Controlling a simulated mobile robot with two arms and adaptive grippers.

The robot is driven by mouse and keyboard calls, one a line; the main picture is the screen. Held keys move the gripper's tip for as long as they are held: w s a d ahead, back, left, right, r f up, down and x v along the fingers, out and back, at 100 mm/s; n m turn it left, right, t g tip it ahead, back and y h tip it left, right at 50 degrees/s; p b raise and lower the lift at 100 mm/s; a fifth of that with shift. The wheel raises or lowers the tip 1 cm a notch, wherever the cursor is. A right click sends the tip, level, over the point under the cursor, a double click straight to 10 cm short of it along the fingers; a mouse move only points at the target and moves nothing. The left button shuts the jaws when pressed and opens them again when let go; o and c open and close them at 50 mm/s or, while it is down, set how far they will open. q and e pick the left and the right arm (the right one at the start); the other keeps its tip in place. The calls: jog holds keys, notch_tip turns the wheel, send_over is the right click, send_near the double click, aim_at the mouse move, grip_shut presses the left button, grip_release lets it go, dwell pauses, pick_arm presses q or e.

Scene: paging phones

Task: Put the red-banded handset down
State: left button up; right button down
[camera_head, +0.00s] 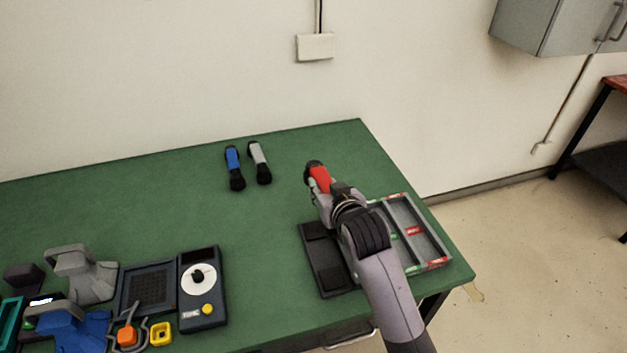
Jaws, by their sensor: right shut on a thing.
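The red-banded handset (319,178) is black at its far end with a red middle. My right gripper (326,191) is shut on it, near the right part of the green table (290,213). My wrist hides the near end of the handset, and I cannot tell whether it touches anything below. Two other handsets, one blue-banded (233,161) and one grey-banded (257,156), lie side by side on the table, left of the gripper. My left gripper is not in view.
A dark cradle or pad (318,252) lies below my right wrist, beside a grey divided tray (437,244) partly hidden by my arm. A dial unit (201,297), a speaker panel (147,288) and several small items crowd the left front. The table's middle is clear.

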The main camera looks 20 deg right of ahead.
jog(key=shift+r, duration=0.5)
jog(key=s+r, duration=0.1)
jog(key=r, duration=0.1)
jog(key=s+r+b, duration=0.1)
jog(key=r, duration=0.2)
jog(key=s+d+r+b, duration=0.1)
jog(key=r, duration=0.1)
jog(key=shift+s+r, duration=0.1)
jog(key=shift+r, duration=0.25)
jog(key=s+r+b, duration=0.1)
jog(key=s+r, duration=0.3)
jog(key=s, duration=0.1)
jog(key=shift+s+d+r+b, duration=0.15)
jog(key=shift+d+r+b, duration=0.2)
jog(key=shift+d, duration=0.1)
